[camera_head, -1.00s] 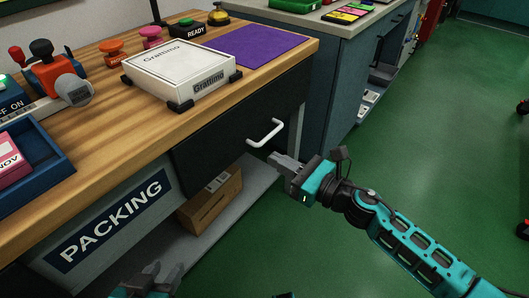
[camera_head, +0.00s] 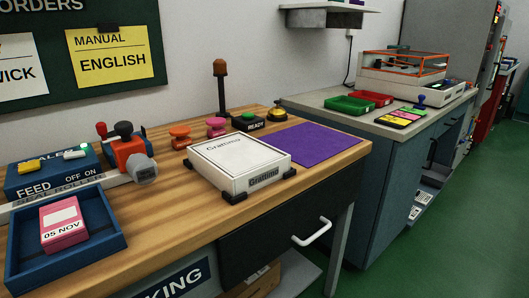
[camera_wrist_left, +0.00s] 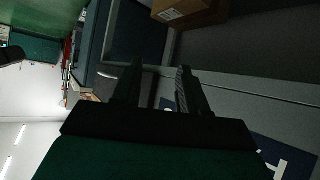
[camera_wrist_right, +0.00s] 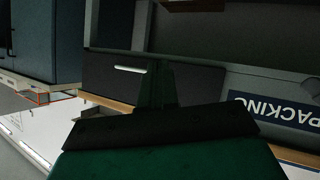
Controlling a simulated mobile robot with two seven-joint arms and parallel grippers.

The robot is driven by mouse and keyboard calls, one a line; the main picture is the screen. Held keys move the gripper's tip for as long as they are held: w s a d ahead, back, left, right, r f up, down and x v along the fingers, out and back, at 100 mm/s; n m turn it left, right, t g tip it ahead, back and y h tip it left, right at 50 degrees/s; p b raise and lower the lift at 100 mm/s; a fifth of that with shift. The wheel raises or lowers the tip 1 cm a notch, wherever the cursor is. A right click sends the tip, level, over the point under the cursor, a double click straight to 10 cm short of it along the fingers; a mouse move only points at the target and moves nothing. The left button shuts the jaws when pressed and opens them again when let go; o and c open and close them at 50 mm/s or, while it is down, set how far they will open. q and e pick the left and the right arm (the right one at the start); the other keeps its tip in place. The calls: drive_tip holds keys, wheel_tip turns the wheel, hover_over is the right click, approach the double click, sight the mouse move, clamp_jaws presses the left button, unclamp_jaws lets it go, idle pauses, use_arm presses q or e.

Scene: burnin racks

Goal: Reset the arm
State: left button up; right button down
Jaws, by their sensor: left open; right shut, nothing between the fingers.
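Neither gripper shows in the head view now. In the left wrist view my left gripper (camera_wrist_left: 155,85) has its two fingers apart with nothing between them. It is near the lower front of the packing bench, with a cardboard box (camera_wrist_left: 185,12) at the top of that view. In the right wrist view my right gripper (camera_wrist_right: 157,85) has its fingers together and holds nothing. It faces the dark drawer (camera_wrist_right: 108,82) of the bench, apart from its handle (camera_wrist_right: 130,69).
The wooden bench (camera_head: 190,222) bears a white Grattino box (camera_head: 240,160), a blue tray (camera_head: 112,232) with a pink pack (camera_head: 63,222), and a purple mat (camera_head: 313,142). A drawer handle (camera_head: 314,233) sticks out in front. Green floor (camera_head: 440,230) is clear at right.

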use_arm(q)
drive_tip(key=s+a+r+y+p, duration=0.1)
drive_tip(key=a+r+p, duration=0.3)
drive_tip(key=r+p, duration=0.9)
drive_tip(key=s+p, duration=0.1)
drive_tip(key=p, duration=0.5)
drive_tip(key=shift+r, duration=0.15)
use_arm(e)
drive_tip(key=s+d+r+m, duration=0.1)
drive_tip(key=s+r+m, duration=0.1)
drive_tip(key=r, duration=0.4)
drive_tip(key=s+d+r+m+g+h, duration=0.1)
drive_tip(key=s+d+r+m, duration=0.1)
drive_tip(key=r, duration=0.4)
drive_tip(key=shift+s, duration=0.4)
drive_tip(key=shift+f, duration=0.1)
